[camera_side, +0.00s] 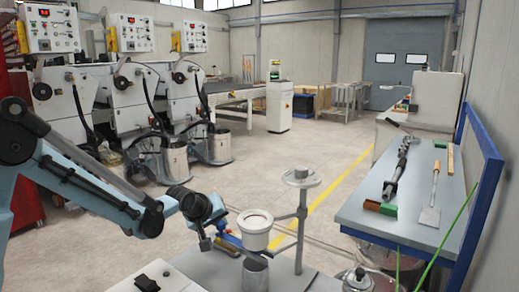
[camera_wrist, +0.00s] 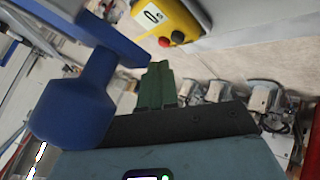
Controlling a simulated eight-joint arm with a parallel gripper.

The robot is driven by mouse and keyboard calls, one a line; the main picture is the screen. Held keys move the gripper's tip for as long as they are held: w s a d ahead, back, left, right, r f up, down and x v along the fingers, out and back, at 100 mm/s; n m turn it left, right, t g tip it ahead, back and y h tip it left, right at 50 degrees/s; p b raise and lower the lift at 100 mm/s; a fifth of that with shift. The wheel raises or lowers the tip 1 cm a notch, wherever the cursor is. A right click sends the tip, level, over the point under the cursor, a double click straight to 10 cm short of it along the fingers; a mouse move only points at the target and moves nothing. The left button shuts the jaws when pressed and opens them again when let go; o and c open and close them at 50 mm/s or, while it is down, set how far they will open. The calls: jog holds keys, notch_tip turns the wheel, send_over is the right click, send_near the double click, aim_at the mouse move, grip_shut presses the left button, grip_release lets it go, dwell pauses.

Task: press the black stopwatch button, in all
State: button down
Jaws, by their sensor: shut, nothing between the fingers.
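A yellow box (camera_wrist: 182,18) with a small white display shows at the top of the wrist view. It carries a round black button (camera_wrist: 164,42) and a red button (camera_wrist: 178,36). My gripper (camera_wrist: 158,68) is shut and empty, its greenish fingers pointing toward the box. In the side view my gripper (camera_side: 205,243) hangs low over the front worktable, left of a white cup-shaped part. I cannot make out the black button in the side view.
A large blue object (camera_wrist: 75,105) fills the left of the wrist view, close to the camera. The white cup (camera_side: 255,228), a metal cylinder (camera_side: 255,275) and a stand with a round plate (camera_side: 301,178) are right of my gripper. A black item (camera_side: 147,283) lies in front.

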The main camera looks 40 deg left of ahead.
jog(key=shift+r, duration=1.95)
jog(key=s+d+r+m, duration=0.1)
jog(key=s+d+m, duration=0.1)
jog(key=s, duration=0.5)
jog(key=s+d+r+m+g+h, duration=0.1)
jog(key=s+d+m, duration=0.1)
jog(key=s+m, duration=0.3)
jog(key=s+d+r+m, duration=0.1)
jog(key=s+d+m, duration=0.1)
jog(key=s, duration=0.7)
jog(key=shift+s+m+g+h, duration=0.1)
jog(key=shift+m+g+h, duration=0.25)
jog(key=shift+m, duration=0.55)
jog(key=shift+s+d+f+m, duration=0.15)
jog(key=shift+s+m, duration=0.15)
jog(key=shift+s, duration=0.2)
